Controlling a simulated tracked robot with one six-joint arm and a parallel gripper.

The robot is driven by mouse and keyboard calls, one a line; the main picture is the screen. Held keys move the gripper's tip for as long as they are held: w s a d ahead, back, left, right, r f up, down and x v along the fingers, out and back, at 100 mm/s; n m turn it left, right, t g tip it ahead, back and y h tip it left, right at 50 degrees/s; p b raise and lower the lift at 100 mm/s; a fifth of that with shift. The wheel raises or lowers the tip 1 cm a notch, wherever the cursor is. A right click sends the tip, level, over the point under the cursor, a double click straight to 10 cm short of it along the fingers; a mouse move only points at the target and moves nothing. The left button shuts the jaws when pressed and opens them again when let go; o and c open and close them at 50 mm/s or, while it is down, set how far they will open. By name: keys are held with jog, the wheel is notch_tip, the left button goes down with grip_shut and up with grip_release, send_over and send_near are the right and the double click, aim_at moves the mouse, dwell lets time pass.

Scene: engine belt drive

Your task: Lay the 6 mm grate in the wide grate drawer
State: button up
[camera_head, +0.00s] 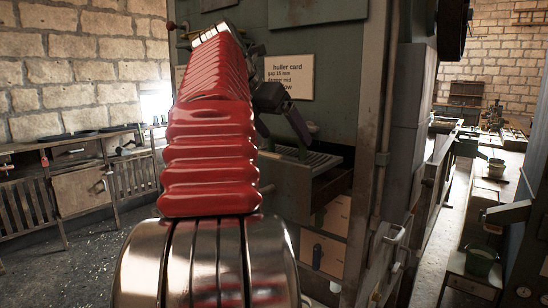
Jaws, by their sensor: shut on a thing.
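My gripper (284,130) shows in the head view just right of my red arm, which hides part of it. Its dark fingers point down and look shut on a pale slatted grate (321,159). The exact grip is hard to see, and I cannot read a size on the grate. The grate lies level at the opening of a drawer (333,182) in the green-grey machine. I cannot tell whether it rests on the drawer or hangs just above it. The left part of the drawer and grate is hidden behind my arm.
A huller card (289,77) is fixed on the machine above the drawer. Pale drawer fronts (322,253) sit below. A pipe and post (372,150) stand close on the right. A bench (70,160) stands at the left wall, with open floor (75,262) before it.

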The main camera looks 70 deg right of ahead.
aim_at(282, 158)
jog(key=shift+s+f, duration=0.1)
jog(key=shift+f, duration=1)
jog(key=shift+f, duration=1.95)
jog(key=o, duration=1.9)
jog(key=shift+f, duration=0.15)
jog(key=shift+c, duration=0.2)
jog(key=v, duration=1.2)
